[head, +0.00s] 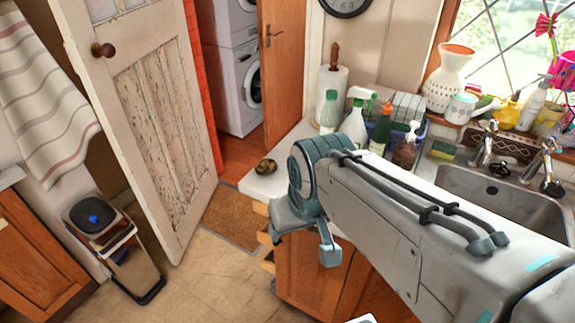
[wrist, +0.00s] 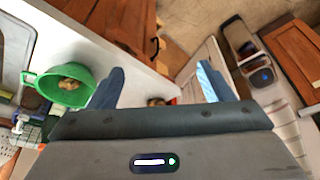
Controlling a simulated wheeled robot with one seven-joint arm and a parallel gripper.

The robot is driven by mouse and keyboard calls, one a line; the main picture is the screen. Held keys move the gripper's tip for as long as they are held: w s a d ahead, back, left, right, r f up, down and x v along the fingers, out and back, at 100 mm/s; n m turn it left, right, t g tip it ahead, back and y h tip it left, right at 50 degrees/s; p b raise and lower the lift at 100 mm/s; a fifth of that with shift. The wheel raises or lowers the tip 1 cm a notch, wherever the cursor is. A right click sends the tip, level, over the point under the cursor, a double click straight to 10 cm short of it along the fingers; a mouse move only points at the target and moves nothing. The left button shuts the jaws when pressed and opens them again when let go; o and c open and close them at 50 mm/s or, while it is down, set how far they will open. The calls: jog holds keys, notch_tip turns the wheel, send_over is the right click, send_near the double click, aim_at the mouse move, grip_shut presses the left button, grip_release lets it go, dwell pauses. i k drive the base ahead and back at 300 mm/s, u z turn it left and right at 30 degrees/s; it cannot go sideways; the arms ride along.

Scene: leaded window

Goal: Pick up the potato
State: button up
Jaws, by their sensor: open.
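A small brown potato (head: 265,166) lies on the white counter's end near its corner in the head view. In the wrist view a brown lump that looks like this potato (wrist: 156,101) shows between the fingers, partly cut off by the gripper body. My gripper (wrist: 161,80) is open and empty, its two fingers spread apart. In the head view my gripper (head: 326,250) hangs at the counter's front edge, right of and nearer than the potato, not touching it. Much of it is hidden by my arm.
A green colander (wrist: 45,91) holding something brown stands on the counter in the wrist view. Several bottles (head: 355,122) and a paper towel roll (head: 331,95) stand behind; the sink (head: 510,200) is at right. A bin (head: 95,222) stands by the open door (head: 150,115).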

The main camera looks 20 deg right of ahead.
aim_at(266, 167)
jog(key=u, duration=1.15)
jog(key=i, duration=1.7)
jog(key=z, duration=2.25)
